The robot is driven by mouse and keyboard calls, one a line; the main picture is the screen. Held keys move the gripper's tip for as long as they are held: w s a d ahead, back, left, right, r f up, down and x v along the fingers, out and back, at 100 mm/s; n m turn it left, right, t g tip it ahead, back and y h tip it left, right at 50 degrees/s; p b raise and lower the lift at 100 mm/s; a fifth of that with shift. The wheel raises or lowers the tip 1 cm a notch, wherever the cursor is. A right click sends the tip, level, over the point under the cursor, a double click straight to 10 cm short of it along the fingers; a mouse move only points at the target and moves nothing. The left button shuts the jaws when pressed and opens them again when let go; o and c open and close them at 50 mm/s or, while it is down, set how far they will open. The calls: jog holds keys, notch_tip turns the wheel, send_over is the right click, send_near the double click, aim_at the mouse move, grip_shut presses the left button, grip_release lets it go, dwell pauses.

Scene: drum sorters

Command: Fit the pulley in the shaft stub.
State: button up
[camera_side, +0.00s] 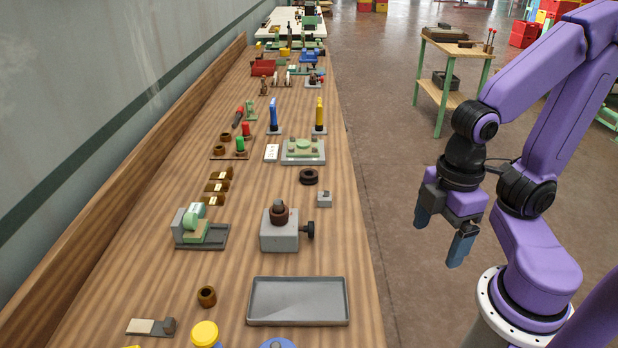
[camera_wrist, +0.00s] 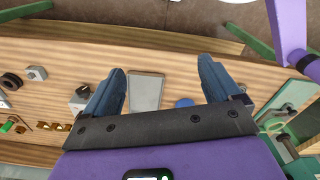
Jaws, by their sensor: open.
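A black grooved ring (camera_side: 309,177), which looks like the pulley, lies flat on the wooden bench near its right edge. It also shows at the left of the wrist view (camera_wrist: 12,81). A small grey block with a short stub on top (camera_side: 324,200), apparently the shaft stub, stands just in front of the ring, apart from it; the wrist view shows the block too (camera_wrist: 36,73). The ring's hole looks empty. My gripper (camera_side: 441,233) is open and empty, off the bench's right side, fingers pointing down. In the wrist view its two blue fingers (camera_wrist: 162,72) are wide apart.
A grey block with a dark stub and black knob (camera_side: 280,236) stands near the small block. An empty grey tray (camera_side: 300,301) lies in front. A green machine (camera_side: 203,230) sits at left. Blue and yellow uprights (camera_side: 319,116) stand farther back. Bare wood separates these.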

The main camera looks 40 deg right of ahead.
jog(key=w+a+r+m+t+h, duration=0.15)
jog(key=w+m, duration=0.55)
jog(key=w, duration=0.8)
jog(key=w+a+r+m, duration=0.15)
jog(key=w+m, duration=0.55)
jog(key=w, duration=0.7)
jog(key=m+h, duration=0.2)
jog(key=m, duration=1)
send_over(308, 170)
jog(key=s+a, duration=0.2)
jog(key=shift+g, duration=0.25)
notch_tip(308, 170, down, 16)
jog(key=shift+a+f, duration=0.1)
jog(key=shift+a, duration=0.05)
jog(key=shift+x, duration=2.55)
jog(key=shift+a, duration=0.2)
jog(key=shift+c, duration=0.4)
